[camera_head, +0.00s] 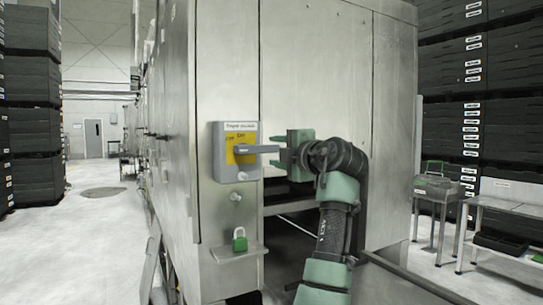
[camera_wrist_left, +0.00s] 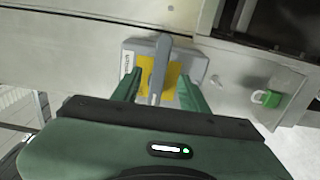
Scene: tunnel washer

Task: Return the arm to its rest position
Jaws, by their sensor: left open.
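A grey switch box (camera_head: 236,165) with a yellow plate and a grey lever handle (camera_head: 257,149) is mounted on the front of the metal machine. The handle lies horizontal, pointing right. My left gripper (camera_head: 280,153) is just right of the box, at the free end of the handle. In the left wrist view the gripper (camera_wrist_left: 160,88) is open, and the handle (camera_wrist_left: 160,62) lies between its two green fingers. I cannot tell whether either finger touches it. My right gripper is not in view.
A green padlock (camera_head: 239,241) stands on a small metal shelf (camera_head: 238,254) below the box. Right of the machine are a metal table (camera_head: 510,207) and stacked black crates (camera_head: 470,110). More dark crates (camera_head: 33,100) stand at left. The floor (camera_head: 95,245) left of the machine is clear.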

